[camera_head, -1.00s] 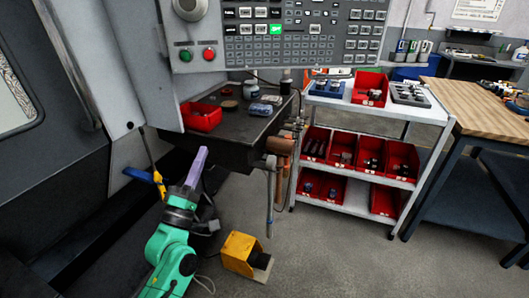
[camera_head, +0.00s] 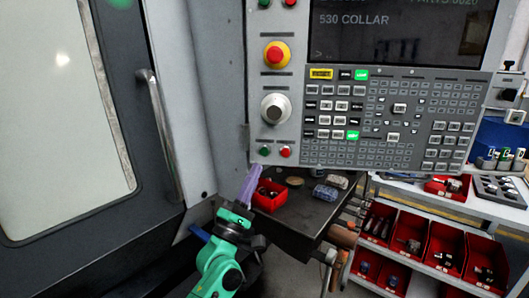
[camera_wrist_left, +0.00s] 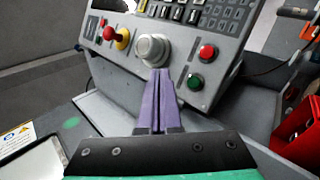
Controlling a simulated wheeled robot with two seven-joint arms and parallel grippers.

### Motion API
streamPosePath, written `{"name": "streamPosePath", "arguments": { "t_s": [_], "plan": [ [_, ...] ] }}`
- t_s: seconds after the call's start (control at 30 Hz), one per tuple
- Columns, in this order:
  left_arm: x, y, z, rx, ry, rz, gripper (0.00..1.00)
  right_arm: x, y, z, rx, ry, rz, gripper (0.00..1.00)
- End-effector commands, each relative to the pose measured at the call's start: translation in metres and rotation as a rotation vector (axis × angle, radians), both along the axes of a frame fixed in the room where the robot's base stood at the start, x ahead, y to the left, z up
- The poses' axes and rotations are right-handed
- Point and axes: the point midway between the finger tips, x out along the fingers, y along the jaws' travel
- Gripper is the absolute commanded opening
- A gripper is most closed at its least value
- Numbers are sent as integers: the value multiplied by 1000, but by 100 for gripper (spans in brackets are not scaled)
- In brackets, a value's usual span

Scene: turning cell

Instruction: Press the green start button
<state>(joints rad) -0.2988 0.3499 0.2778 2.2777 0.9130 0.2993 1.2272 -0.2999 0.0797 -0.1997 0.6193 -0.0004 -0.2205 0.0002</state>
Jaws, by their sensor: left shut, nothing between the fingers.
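The round green button (camera_head: 264,151) sits at the lower left corner of the grey control panel, left of a red button (camera_head: 286,152). The green button also shows in the left wrist view (camera_wrist_left: 195,82), with the red one (camera_wrist_left: 207,52) above it. My left gripper (camera_head: 256,169) has purple fingers, shut and empty, pointing up just below the green button in the head view. In the left wrist view its fingertips (camera_wrist_left: 161,73) lie left of the green button, overlapping the lower edge of the grey knob (camera_wrist_left: 152,48). No contact with the button shows. My right gripper is out of view.
A red and yellow emergency stop (camera_head: 277,54) sits above the knob. Another green and red pair is at the panel's top edge. A red bin (camera_head: 270,195) stands on the dark table (camera_head: 311,214) below the panel. The machine door's handle (camera_head: 160,130) is at left.

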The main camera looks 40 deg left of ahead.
Motion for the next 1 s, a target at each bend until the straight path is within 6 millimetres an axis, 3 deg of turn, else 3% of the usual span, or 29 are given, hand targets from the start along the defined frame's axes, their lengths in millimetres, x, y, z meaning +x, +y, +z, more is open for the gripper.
{"name": "streamPosePath", "arguments": {
  "t_s": [0.5, 1.0],
  "plan": [
    [61, 37, -2, 1, -1, 1, 0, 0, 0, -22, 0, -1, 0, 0],
    [69, 42, 0, 0, 1, 1, 0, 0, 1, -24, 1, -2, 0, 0]
  ]
}}
